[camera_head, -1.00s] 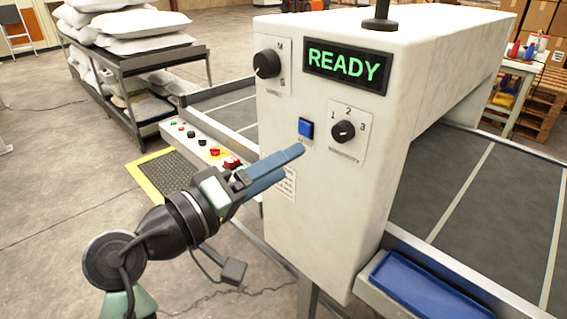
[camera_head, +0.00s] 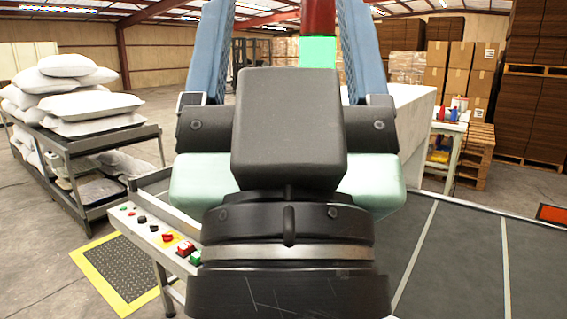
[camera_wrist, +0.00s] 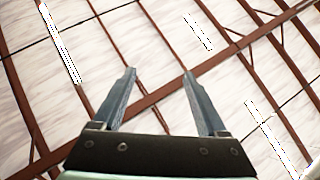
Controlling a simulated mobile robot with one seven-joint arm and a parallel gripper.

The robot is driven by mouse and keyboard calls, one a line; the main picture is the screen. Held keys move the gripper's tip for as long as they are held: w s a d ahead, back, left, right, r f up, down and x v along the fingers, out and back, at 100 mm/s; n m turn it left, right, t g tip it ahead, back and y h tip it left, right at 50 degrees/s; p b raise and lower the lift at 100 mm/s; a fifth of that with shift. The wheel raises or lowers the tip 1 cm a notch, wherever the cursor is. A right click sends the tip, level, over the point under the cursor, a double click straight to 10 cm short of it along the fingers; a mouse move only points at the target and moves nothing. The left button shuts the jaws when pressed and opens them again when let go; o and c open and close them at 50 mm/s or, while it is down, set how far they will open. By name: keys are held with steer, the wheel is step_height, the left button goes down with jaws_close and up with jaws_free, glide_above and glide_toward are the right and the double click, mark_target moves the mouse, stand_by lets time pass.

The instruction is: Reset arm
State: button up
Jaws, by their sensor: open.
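My gripper (camera_wrist: 159,73) is open and empty, with its two blue-grey fingers apart. In the wrist view only the roof, with its red-brown beams (camera_wrist: 165,95), shows beyond the fingers. In the head view my gripper (camera_head: 288,30) is raised close in front of the camera, pointing up, and its fingertips run past the top edge. It hides most of the white machine (camera_head: 412,125). The machine's display, knobs and blue button are hidden.
A control strip with coloured buttons (camera_head: 160,237) stands at the left, by a yellow-edged mat (camera_head: 120,275). A rack (camera_head: 110,140) holds white pillows (camera_head: 92,104). A dark conveyor belt (camera_head: 470,260) lies at the right. A small table (camera_head: 448,128) and boxes (camera_head: 470,70) stand behind.

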step_height(320, 180, up, 16)
steer(key=p, duration=1.4)
steer(key=shift+w, duration=0.15)
